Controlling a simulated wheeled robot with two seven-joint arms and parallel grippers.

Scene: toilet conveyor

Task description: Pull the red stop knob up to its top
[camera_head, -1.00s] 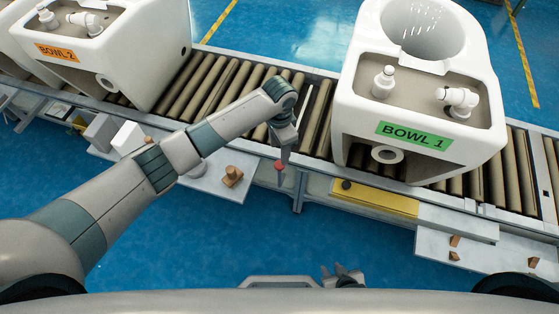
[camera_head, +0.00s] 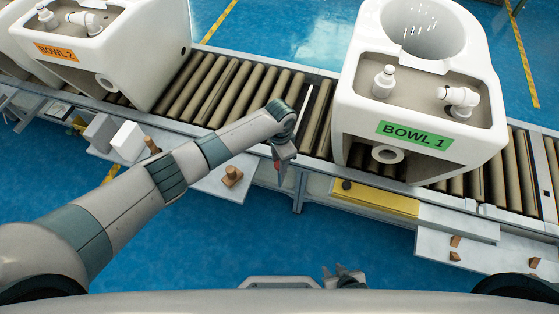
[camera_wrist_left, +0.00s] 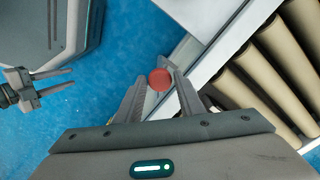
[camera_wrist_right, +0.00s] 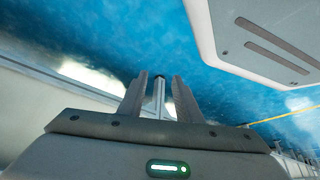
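The red stop knob (camera_wrist_left: 160,79) shows as a round cap between the fingertips of my left gripper (camera_wrist_left: 158,84) in the left wrist view. The fingers are apart, one on each side of it, with a gap that looks small; I cannot tell whether either touches. In the head view the knob is mostly hidden by my left gripper (camera_head: 283,165), which points down at the near edge of the conveyor (camera_head: 265,149). My right gripper (camera_head: 345,278) is low near the bottom of the head view, away from the conveyor. It is open in the right wrist view (camera_wrist_right: 159,90).
A white fixture labelled BOWL 1 (camera_head: 415,155) stands on the rollers right of my left gripper, and one labelled BOWL 2 (camera_head: 90,60) stands further left. A yellow box (camera_head: 375,199) and a small shelf with a wooden piece (camera_head: 232,176) flank the knob below the conveyor.

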